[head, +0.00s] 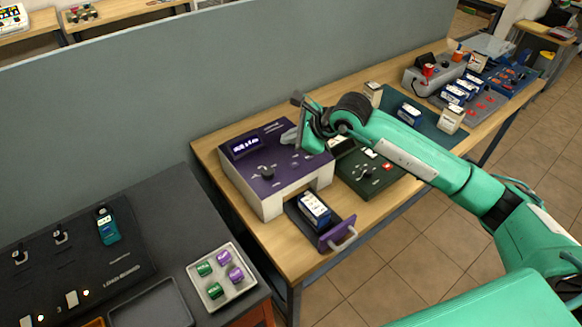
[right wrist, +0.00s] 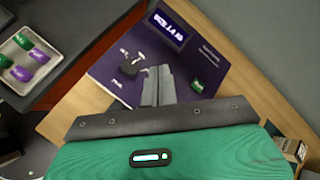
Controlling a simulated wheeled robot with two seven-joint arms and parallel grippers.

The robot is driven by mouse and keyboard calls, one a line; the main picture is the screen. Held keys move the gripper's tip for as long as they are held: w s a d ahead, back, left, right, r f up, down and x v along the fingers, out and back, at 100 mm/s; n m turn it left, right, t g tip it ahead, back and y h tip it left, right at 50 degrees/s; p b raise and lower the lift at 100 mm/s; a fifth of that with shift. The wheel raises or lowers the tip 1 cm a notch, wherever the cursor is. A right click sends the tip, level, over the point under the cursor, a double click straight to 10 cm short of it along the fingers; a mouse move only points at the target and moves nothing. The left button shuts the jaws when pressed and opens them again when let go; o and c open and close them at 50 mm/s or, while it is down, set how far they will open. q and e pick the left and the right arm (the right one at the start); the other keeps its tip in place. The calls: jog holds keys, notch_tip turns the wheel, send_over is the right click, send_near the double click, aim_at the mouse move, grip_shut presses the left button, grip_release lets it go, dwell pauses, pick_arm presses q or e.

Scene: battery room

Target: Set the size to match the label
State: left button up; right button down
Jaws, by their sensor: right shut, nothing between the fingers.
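The size-setting machine (head: 244,190) has a purple top and pale sides. Its lit display (head: 246,147) also shows in the right wrist view (right wrist: 168,27); the text seems to start with "SIZE", but the rest is too small to read surely. A dark knob (head: 266,172) sits on the top panel and also shows in the right wrist view (right wrist: 131,66). A blue battery pack with a white label (head: 315,207) lies in the open drawer (head: 337,233); its label is unreadable. My right gripper (head: 291,137) is shut and empty above the panel, right of the knob. My left gripper is out of view.
A dark green panel (head: 352,178) with small controls stands right of the machine, beneath my right arm. A tray of green and purple blocks (head: 237,289) sits on the dark bench at left. More packs (head: 453,95) and devices stand farther along the table. A grey partition (head: 130,95) rises behind.

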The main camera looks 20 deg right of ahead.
jog(key=d+h, duration=0.1)
jog(key=w+d, duration=0.1)
jog(key=shift+w+d+r+n+t+h, duration=0.1)
jog(key=shift+w+d+n+t+h, duration=0.2)
jog(key=shift+h, duration=0.1)
jog(key=b, duration=0.3)
send_over(297, 166)
notch_tip(297, 166, down, 8)
jog(key=shift+f+b, duration=0.45)
jog(key=shift+b, duration=0.05)
dwell(1.8)
jog(key=shift+f+b, duration=0.4)
jog(key=shift+b, duration=0.3)
